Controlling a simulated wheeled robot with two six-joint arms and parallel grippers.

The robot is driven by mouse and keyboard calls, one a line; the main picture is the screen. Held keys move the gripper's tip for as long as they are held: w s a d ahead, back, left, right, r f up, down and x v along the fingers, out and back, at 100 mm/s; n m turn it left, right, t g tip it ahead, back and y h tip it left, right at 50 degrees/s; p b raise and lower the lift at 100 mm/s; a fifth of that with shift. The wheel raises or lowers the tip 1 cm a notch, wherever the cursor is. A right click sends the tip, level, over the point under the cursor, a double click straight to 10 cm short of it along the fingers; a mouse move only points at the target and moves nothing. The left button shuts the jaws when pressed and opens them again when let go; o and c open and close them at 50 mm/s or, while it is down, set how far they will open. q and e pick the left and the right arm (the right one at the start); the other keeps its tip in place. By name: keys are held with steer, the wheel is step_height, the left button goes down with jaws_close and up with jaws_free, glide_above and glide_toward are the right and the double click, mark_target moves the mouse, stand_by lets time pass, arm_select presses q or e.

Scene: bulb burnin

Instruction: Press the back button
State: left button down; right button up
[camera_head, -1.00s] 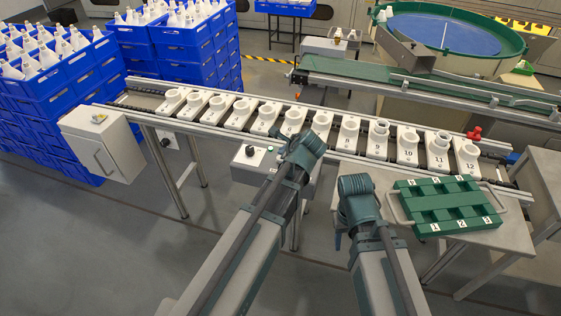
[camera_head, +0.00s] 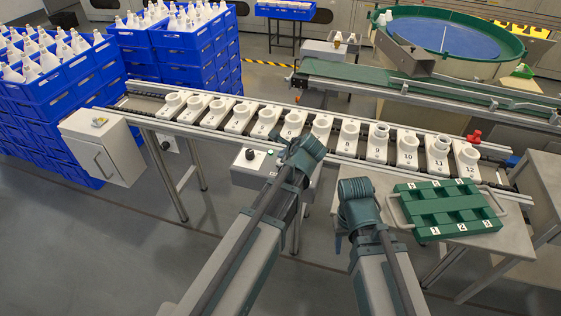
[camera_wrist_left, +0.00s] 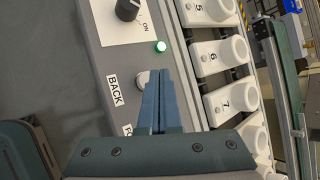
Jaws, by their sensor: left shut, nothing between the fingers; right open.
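The BACK label (camera_wrist_left: 115,90) is on the grey control box, beside a pale round button (camera_wrist_left: 143,78) in the left wrist view. My left gripper (camera_wrist_left: 163,75) is shut and empty. Its fingers lie just right of the button and partly overlap it; I cannot tell whether they touch it. A green light (camera_wrist_left: 161,46) glows above the fingertips, and a black knob (camera_wrist_left: 128,9) is further up. In the head view the control box (camera_head: 243,172) is partly behind my left gripper (camera_head: 288,150). My right gripper (camera_head: 345,232) is open, low to the right, its fingers mostly hidden.
A conveyor with numbered white holders (camera_head: 350,133) runs behind the control box. A green tray (camera_head: 445,205) is on a table at the right. Blue crates (camera_head: 60,85) with white bottles are stacked at the left. A second label (camera_wrist_left: 127,129) is partly hidden by my gripper.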

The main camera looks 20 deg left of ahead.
arm_select(q)
steer(key=shift+f, duration=0.1)
stand_by(0.8)
steer(key=shift+f+b, duration=0.3)
steer(key=shift+b, duration=0.15)
steer(key=shift+f+b, duration=0.5)
stand_by(0.6)
steer(key=shift+r, duration=0.1)
steer(key=shift+r+p, duration=0.85)
steer(key=shift+p, duration=0.1)
step_height(320, 180, up, 5)
steer(key=p, duration=0.5)
